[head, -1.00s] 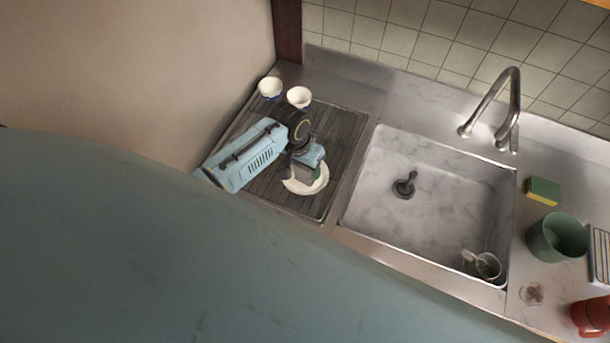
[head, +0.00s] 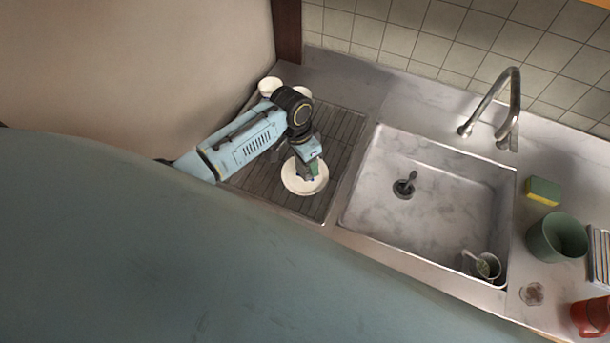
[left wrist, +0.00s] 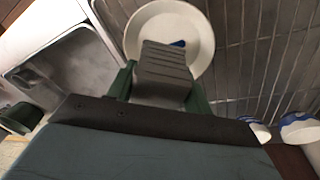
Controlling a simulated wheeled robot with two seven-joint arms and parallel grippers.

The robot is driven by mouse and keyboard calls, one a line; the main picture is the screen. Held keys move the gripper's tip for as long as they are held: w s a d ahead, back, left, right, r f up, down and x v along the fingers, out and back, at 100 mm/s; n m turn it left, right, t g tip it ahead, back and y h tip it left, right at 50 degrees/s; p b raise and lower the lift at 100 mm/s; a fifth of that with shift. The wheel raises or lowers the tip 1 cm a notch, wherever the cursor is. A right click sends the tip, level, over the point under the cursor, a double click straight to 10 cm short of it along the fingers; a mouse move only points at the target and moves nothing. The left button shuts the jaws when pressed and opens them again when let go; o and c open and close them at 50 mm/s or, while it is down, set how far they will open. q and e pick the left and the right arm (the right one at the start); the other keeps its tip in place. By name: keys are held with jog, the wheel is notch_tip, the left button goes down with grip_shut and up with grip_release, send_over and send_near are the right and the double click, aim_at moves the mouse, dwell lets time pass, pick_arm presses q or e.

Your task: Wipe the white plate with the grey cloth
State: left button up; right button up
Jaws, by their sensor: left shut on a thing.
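The white plate (head: 304,187) lies on the ribbed drying rack left of the sink. It also shows in the left wrist view (left wrist: 199,24), with a small blue mark on it. My left gripper (head: 309,170) is over the plate's upper part. In the left wrist view its green fingers are shut on a dark grey ribbed piece (left wrist: 165,68), which looks like the folded grey cloth. The piece overlaps the plate; whether it touches it I cannot tell. My right gripper is not in view.
Two white bowls stand at the rack's back, one (head: 268,86) clearer than the other. Right of the rack is the sink (head: 430,200) with a cup (head: 488,266). Beyond it are a faucet (head: 514,100), sponge (head: 543,191), green pot (head: 557,238) and red object (head: 591,317).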

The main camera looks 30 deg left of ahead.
pick_arm(q)
jog(key=shift+r, duration=3)
